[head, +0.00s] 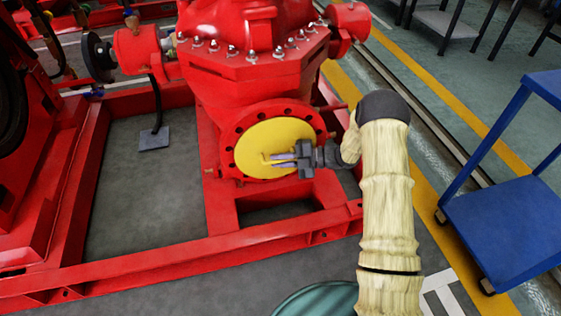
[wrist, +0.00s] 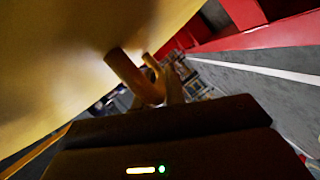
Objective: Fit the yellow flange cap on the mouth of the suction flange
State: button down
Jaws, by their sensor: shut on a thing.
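The yellow flange cap (head: 268,141) is a round disc with a small yellow handle on its face. In the head view it lies over the mouth of the red suction flange (head: 234,150), inside the ring of bolt holes. I cannot tell whether it is fully seated or slightly off the flange. My gripper (head: 282,158) is shut on the cap's handle, coming from the right. In the wrist view the cap (wrist: 60,50) fills the upper left, and its handle (wrist: 130,75) runs to the fingers. The flange mouth is hidden behind the cap.
The red pump casing (head: 250,60) rises above the flange. A red base frame (head: 180,262) runs below and in front. A blue trolley (head: 510,225) stands at the right, and a round teal top (head: 315,301) shows at the bottom. Grey floor lies at left inside the frame.

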jog(key=shift+w, duration=0.3)
jog(key=c, duration=0.9)
grip_release()
jog(key=shift+p+v, duration=1)
jog(key=shift+v, duration=2.75)
jog(key=shift+s, duration=0.1)
jog(key=shift+s+d+p, duration=0.25)
jog(key=shift+s+p, duration=0.15)
jog(key=shift+s, duration=0.55)
jog(key=shift+s+d+p, duration=0.25)
jog(key=shift+s+p, duration=0.2)
jog(key=shift+s, duration=0.5)
jog(key=shift+s+d+p, duration=0.3)
jog(key=shift+s+p, duration=0.1)
jog(key=shift+s, duration=0.5)
